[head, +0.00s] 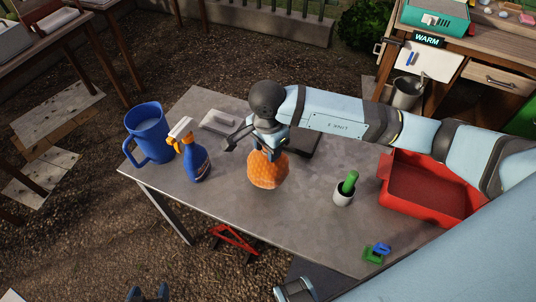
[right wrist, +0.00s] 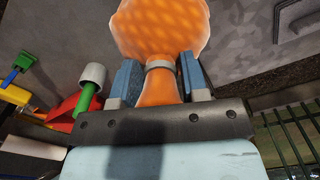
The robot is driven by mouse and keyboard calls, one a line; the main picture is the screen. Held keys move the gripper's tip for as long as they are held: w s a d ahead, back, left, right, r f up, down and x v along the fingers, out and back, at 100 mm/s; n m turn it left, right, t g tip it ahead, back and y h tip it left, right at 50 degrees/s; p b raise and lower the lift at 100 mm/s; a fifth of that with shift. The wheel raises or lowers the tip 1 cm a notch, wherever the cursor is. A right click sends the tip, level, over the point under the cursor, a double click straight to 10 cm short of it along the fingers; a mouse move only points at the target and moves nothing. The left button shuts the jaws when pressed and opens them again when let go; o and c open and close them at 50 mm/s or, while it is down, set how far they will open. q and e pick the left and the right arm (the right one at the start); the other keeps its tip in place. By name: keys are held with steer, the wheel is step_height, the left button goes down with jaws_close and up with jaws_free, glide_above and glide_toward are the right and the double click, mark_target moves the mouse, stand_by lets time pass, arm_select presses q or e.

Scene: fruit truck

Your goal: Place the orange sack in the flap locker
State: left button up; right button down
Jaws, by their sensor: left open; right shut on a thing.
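The orange sack (head: 268,172) is a round netted bag over the middle of the grey table. My right gripper (head: 268,149) is shut on its gathered neck from above. In the right wrist view, the sack (right wrist: 160,28) bulges beyond the two blue fingers of my right gripper (right wrist: 160,82), which pinch the neck. I cannot tell whether the sack touches the table. My left gripper (head: 149,293) shows only its tips at the bottom edge, open and empty. A pale panel (head: 428,61) on the workbench at upper right may be the locker's flap; its inside is not visible.
A bucket (head: 407,92) stands below the workbench (head: 480,55). The table's front left is clear.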

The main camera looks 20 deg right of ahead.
steer(key=shift+f, duration=2.05)
steer(key=c, duration=0.6)
jaws_free()
steer(key=shift+r, duration=0.15)
